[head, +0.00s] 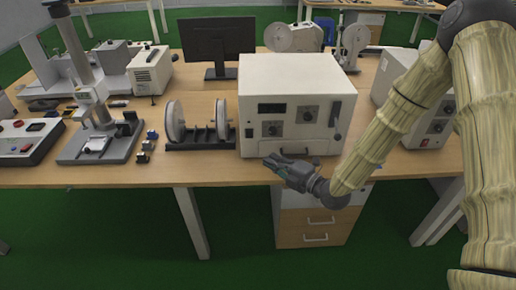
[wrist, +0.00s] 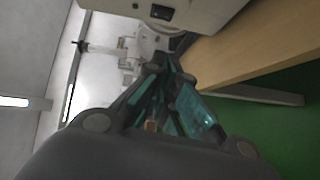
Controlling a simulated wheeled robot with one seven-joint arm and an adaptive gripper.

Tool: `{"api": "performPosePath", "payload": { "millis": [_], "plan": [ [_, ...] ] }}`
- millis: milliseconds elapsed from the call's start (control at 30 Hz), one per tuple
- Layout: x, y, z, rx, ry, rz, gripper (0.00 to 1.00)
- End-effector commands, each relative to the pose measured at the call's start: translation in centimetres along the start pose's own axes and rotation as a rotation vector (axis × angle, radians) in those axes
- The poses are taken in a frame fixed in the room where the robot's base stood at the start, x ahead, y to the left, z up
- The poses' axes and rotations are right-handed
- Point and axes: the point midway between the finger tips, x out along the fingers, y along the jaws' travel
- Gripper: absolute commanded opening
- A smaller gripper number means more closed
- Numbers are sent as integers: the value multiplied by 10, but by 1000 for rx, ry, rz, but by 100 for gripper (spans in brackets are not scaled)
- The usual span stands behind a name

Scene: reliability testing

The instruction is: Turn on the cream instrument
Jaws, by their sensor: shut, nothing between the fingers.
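The large cream instrument (head: 300,75) stands on the table near its front edge in the head view. Its front has a dark display (head: 272,109), two knobs and a dark vertical handle (head: 335,113). My gripper (head: 268,161) is shut and empty, low in front of the instrument's lower left front. In the wrist view a cream casing (wrist: 210,11) fills the top, with a black switch (wrist: 161,13) on it. The fingertips (wrist: 165,62) lie below this switch in the picture. I cannot tell whether they touch anything.
Two upright discs on a black stand (head: 199,138) are left of the instrument. Another cream box with a red switch (head: 424,142) stands right, partly behind my arm. A monitor (head: 218,40) is behind. The wooden table (head: 110,176) has a narrow bare front strip.

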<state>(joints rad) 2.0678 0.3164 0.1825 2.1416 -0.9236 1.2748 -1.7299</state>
Motion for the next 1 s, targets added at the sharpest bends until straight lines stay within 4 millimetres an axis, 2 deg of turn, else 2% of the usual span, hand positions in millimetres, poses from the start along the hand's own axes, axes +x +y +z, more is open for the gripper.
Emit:
{"api": "performPosePath", "payload": {
  "millis": [167,667,800,1000],
  "plan": [
    [18,2,0,0,1,0,0],
    [100,2,-1,2,1,-1,0],
    [112,2,16,2,-2,-1,0],
    [123,0,26,2,-1,-1,0]
  ]
}}
